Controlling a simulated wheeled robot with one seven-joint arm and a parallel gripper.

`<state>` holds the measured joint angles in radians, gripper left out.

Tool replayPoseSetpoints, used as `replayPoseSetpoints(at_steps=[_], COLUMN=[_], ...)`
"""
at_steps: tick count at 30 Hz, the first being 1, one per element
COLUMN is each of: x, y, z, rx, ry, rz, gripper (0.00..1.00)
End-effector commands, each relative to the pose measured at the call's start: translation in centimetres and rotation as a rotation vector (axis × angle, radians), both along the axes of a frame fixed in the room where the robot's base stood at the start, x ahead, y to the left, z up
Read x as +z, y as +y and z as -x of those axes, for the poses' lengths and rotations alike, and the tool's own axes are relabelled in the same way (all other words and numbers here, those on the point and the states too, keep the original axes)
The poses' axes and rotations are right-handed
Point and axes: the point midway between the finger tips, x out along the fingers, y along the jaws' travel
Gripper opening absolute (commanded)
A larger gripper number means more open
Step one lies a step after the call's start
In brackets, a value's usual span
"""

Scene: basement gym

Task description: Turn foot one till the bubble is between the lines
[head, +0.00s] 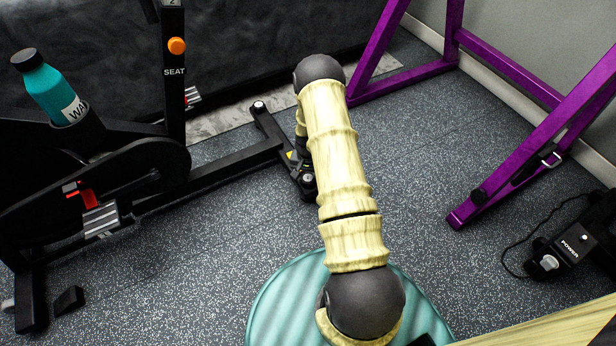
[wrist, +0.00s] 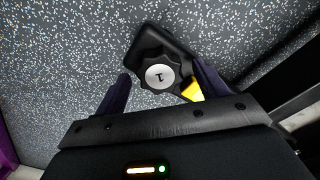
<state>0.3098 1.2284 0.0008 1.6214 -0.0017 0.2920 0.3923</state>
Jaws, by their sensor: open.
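Foot one is a black lobed knob (wrist: 158,77) with a silver face marked "1", at the end of a black bar. In the wrist view it shows between the two fingertips of my gripper (wrist: 161,74). The gripper is open, one dark finger on each side of the knob; I cannot tell whether either touches it. A yellow patch (wrist: 194,91) shows beside the knob. In the head view my arm partly covers this end of the exercise bike's floor bar (head: 268,125). I cannot make out a bubble or its lines in either view.
The black exercise bike (head: 140,165) stands at left, with a teal bottle (head: 50,88) in it. A purple frame (head: 525,140) stands at right. A black device marked "POWER" (head: 572,246) with a cable lies at lower right. The speckled floor (head: 420,150) between is mostly clear.

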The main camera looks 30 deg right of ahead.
Motion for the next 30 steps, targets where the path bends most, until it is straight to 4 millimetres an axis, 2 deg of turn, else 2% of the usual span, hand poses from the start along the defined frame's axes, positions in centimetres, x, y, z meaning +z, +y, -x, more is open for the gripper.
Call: replayPoseSetpoints(at_steps=[3,9,10,20,30], x=[0.05,0.06,0.06,0.22,0.45], y=[0.00,0.00,0.01,0.02,0.00], z=[-0.01,-0.01,-0.01,-0.02,0.05], rx=[0.000,0.000,0.000,-0.031,-0.203], ry=[0.000,0.000,0.000,0.000,0.001], rz=[0.000,0.000,0.000,0.000,0.001], gripper=[0.70,0.31,0.27,0.28,0.28])
